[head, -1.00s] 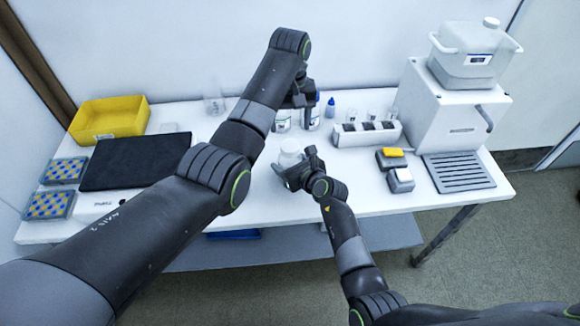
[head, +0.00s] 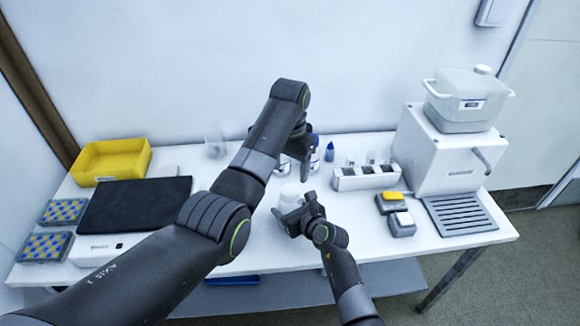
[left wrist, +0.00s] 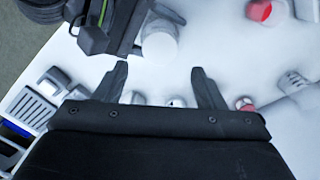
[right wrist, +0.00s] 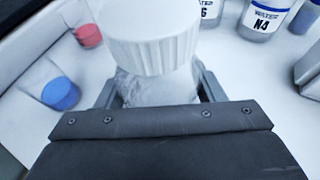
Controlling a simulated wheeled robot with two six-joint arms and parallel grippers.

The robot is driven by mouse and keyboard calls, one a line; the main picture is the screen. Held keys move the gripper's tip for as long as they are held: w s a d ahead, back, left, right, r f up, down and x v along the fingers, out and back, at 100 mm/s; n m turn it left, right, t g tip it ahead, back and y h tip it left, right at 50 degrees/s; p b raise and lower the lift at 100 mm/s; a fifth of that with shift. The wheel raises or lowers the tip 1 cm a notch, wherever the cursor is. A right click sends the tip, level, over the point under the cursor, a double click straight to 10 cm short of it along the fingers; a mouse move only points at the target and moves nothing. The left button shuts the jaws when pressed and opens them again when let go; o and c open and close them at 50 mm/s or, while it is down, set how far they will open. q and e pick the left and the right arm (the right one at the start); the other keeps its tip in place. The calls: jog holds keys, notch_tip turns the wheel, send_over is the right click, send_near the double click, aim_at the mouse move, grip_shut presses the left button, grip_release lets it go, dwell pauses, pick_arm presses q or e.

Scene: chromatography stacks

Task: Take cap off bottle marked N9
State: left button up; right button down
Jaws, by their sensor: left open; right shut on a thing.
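My right gripper (head: 290,213) is shut on a white bottle (head: 289,194) with a wide ribbed white cap. The right wrist view shows the cap (right wrist: 153,38) on the bottle's pale body (right wrist: 160,88), between the two fingers. Its label is not readable. The bottle also shows from above in the left wrist view (left wrist: 159,46), beyond the fingertips. My left gripper (left wrist: 159,82) is open and empty, above and behind the bottle in the head view (head: 304,150). A bottle marked N4 (right wrist: 262,20) stands apart on the table.
A dark pad (head: 135,205) and yellow bin (head: 110,162) are left. Beakers with blue (right wrist: 60,93) and red (right wrist: 88,35) contents stand near the held bottle.

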aim_at(290, 191)
pick_arm(q)
jog(key=shift+f+m, duration=0.15)
jog(key=shift+m, duration=0.35)
jog(key=shift+f, duration=3.9)
jog(key=c, duration=1)
jog(key=n, duration=0.3)
jog(key=shift+n, duration=0.4)
jog(key=n, duration=0.4)
jog(key=shift+r+n, duration=0.1)
jog(key=shift+n, duration=0.3)
